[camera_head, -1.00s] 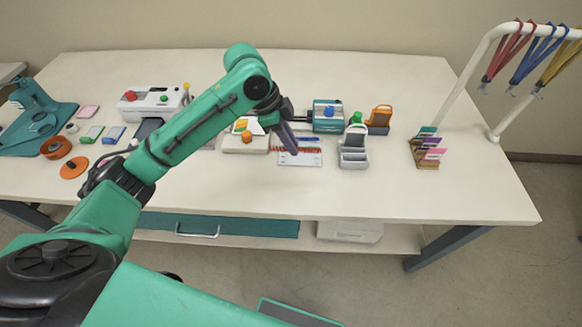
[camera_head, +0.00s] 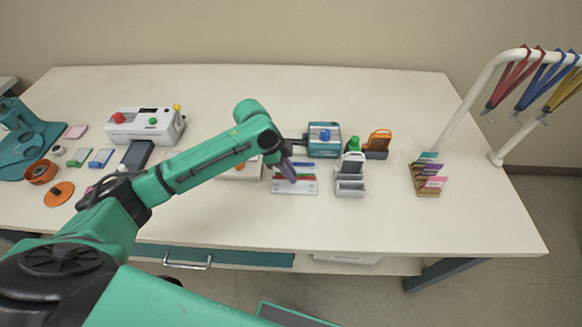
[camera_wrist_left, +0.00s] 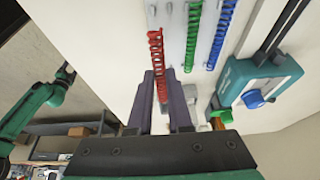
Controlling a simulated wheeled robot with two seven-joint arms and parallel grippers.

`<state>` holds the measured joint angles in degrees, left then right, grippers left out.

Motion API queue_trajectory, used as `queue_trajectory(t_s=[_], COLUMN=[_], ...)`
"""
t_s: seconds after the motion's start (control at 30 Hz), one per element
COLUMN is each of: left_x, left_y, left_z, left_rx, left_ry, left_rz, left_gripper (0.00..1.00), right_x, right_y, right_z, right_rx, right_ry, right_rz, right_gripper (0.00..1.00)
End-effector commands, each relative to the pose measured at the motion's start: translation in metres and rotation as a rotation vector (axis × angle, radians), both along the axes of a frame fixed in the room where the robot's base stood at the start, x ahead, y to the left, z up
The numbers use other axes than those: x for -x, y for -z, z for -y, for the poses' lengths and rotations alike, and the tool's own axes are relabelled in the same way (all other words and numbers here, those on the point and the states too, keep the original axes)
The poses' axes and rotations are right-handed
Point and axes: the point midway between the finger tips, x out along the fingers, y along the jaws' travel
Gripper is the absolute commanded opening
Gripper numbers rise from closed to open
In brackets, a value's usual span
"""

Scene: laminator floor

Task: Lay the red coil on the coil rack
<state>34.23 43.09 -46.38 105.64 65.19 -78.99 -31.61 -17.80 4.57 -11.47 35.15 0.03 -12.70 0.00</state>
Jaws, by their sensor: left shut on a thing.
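The coil rack (camera_head: 305,190) is a pale grooved tray lying on the table, in the middle of the head view. My left gripper (camera_head: 288,174) is over it, pointing down. In the left wrist view its fingers (camera_wrist_left: 161,90) are shut on the red coil (camera_wrist_left: 156,48), near one end. The red coil lies along the outer groove of the rack (camera_wrist_left: 205,45); I cannot tell whether it touches the rack. A green coil (camera_wrist_left: 193,38) and a blue coil (camera_wrist_left: 221,33) lie parallel beside it. My right arm shows small at the left of the wrist view, its gripper (camera_wrist_left: 66,74) unclear.
A teal device with a blue knob (camera_head: 323,140) stands behind the rack. A grey holder (camera_head: 350,178) stands to its right, with an orange holder (camera_head: 378,143) behind. A card stand (camera_head: 427,178) is farther right. The table front is clear.

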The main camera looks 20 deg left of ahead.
Motion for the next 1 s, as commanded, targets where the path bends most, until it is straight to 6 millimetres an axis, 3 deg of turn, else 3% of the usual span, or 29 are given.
queue_trajectory(t_s=[0.03,0.13,0.3,0.43,0.6,1.0], left_x=[0.000,-0.001,-0.001,-0.001,-0.001,-0.001], left_y=[0.010,0.018,0.032,0.041,0.050,0.050], left_z=[0.000,0.000,0.000,0.000,0.000,0.000], left_rx=[0.000,0.000,0.000,0.001,0.001,0.001], left_ry=[0.000,0.000,0.000,-0.002,-0.002,-0.001], left_rz=[0.001,0.001,0.001,0.000,0.000,0.000], left_gripper=[0.00,0.00,0.00,0.00,0.00,0.00], right_x=[0.006,0.009,-0.013,-0.024,-0.017,-0.010], right_y=[0.012,0.022,0.037,0.037,0.041,0.041], right_z=[0.001,0.001,0.000,-0.001,-0.001,0.000], right_rx=[0.001,0.001,-0.001,-0.003,-0.002,-0.001], right_ry=[0.000,0.000,0.000,-0.001,0.000,0.000], right_rz=[-0.011,-0.015,0.020,0.039,0.028,0.016], right_gripper=[0.71,0.71,0.71,0.71,0.71,0.71])
